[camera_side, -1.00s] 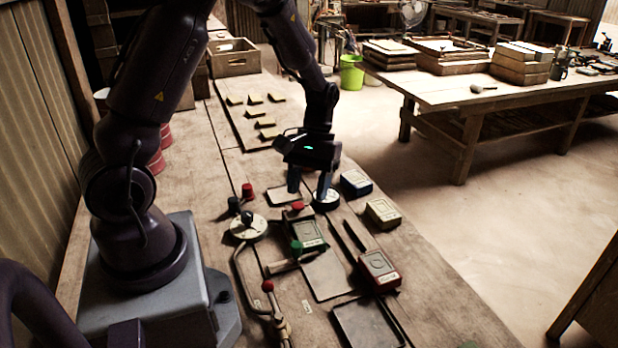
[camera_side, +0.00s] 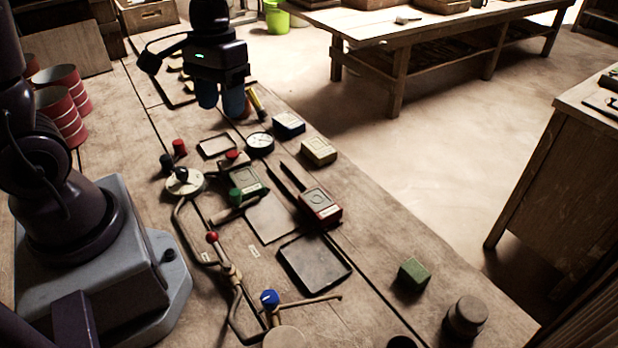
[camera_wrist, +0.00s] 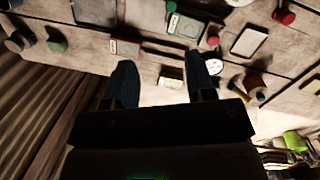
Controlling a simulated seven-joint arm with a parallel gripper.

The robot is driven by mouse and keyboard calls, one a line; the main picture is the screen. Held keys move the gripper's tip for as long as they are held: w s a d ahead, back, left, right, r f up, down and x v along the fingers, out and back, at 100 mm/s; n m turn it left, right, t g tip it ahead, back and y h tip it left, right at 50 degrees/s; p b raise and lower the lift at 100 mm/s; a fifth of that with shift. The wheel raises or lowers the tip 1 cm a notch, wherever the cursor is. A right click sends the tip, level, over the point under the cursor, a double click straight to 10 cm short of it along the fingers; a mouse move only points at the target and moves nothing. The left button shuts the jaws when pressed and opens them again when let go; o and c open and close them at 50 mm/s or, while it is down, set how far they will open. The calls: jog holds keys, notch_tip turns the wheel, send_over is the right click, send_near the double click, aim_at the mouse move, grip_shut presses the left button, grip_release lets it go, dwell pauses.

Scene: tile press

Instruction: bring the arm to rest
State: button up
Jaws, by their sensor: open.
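My gripper (camera_side: 221,104) hangs in the air above the far part of the bench (camera_side: 375,215), with its fingers pointing down. It is open, and nothing shows between its fingers. In the wrist view the two dark fingers of my gripper (camera_wrist: 160,72) stand apart, with the bench and its parts beyond them. The fingers appear clear of the round white dial (camera_side: 260,142) and of the blocks in the side view. My gripper body hides part of the bench behind it.
A red-knobbed lever (camera_side: 212,237), a blue knob (camera_side: 269,298) and a green block (camera_side: 414,273) are nearer. Red-striped cans (camera_side: 62,115) stand at left.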

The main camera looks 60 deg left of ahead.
jog(key=s+d+r+m+t+y, duration=0.1)
jog(key=s+d+r+m+t, duration=0.3)
jog(key=r, duration=0.7)
jog(key=shift+s+d+t, duration=1.1)
jog(key=shift+s+t, duration=0.1)
